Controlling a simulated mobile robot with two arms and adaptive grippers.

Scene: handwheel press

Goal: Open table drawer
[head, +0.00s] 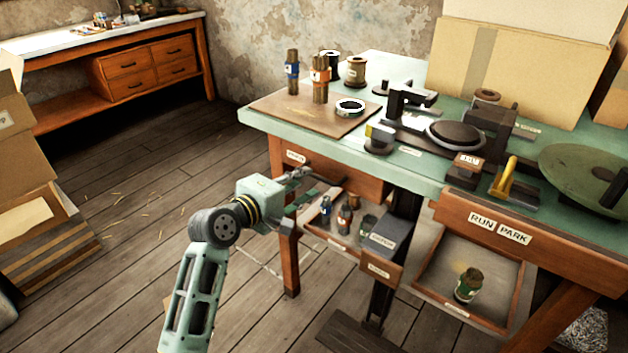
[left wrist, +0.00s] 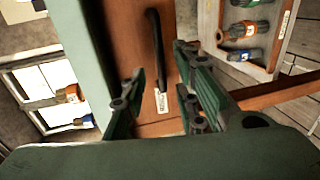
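The table drawer (head: 345,178) is a brown wooden front under the left part of the green-topped table, and it looks closed. In the left wrist view its front (left wrist: 132,45) carries a dark bar handle (left wrist: 156,50) and a small white label. My left gripper (head: 308,184) is just in front of the drawer and partly covers the handle in the head view. In the left wrist view its fingers (left wrist: 158,88) are spread apart, with the handle showing in the gap between them; I cannot tell how far ahead of the tips it is. My right gripper is not in view.
A RUN PARK panel (head: 500,228) is at the right above another tray. The table top (head: 400,172) holds tools and spools. Floor is free at the left.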

